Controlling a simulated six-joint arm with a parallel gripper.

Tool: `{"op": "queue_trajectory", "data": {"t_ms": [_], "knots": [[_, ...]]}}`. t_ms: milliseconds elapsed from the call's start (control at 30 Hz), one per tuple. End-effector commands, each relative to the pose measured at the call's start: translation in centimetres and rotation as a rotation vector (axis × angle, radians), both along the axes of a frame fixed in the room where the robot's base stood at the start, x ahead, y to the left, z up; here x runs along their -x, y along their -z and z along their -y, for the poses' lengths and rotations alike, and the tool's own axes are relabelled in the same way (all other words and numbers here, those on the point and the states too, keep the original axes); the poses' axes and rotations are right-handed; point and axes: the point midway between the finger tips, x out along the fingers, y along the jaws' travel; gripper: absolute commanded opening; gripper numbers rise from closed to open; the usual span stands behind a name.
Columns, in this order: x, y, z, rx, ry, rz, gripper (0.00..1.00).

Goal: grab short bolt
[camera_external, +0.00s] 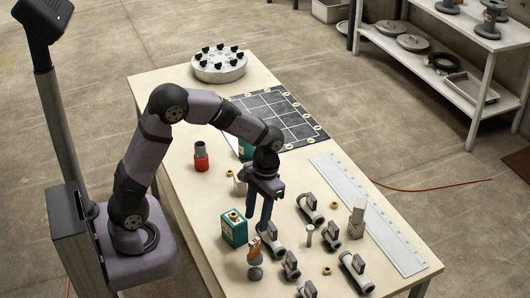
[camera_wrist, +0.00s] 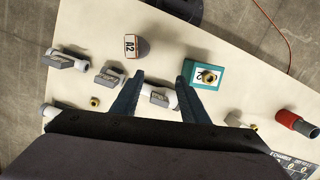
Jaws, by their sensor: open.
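A small pale-grey upright piece with a wider head (camera_external: 309,234) stands among the pipe fittings right of my gripper in the external view. It looks like a bolt, but I cannot tell if it is the short one. I cannot make it out in the wrist view. My gripper (camera_external: 257,222) points down over the table, fingers apart and empty. In the wrist view my gripper (camera_wrist: 162,72) has a grey pipe fitting (camera_wrist: 160,97) showing between its fingers. I cannot tell whether the fingers touch it.
A teal box (camera_external: 233,230) with a brass nut on top stands left of my gripper. An A2-labelled piece (camera_wrist: 135,45) stands nearby. Several grey pipe fittings (camera_external: 310,206) crowd the right side. A pale ruled strip (camera_external: 365,215) lies along the right edge.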

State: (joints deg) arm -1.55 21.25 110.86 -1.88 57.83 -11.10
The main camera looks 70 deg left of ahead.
Motion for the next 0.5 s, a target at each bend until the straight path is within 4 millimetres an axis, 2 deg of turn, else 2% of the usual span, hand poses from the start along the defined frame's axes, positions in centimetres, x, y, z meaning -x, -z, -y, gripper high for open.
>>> {"op": "queue_trajectory", "data": {"t_ms": [33,267,367,500], "knots": [[-0.4,1.8,0.1,0.029,-0.071,-0.020,0.41],[-3.1,5.1,1.7,0.201,-0.426,-0.127,0.41],[-5.3,6.7,2.4,0.316,-0.613,-0.194,0.41],[-9.4,8.2,2.6,0.534,-0.882,-0.318,0.41]]}}
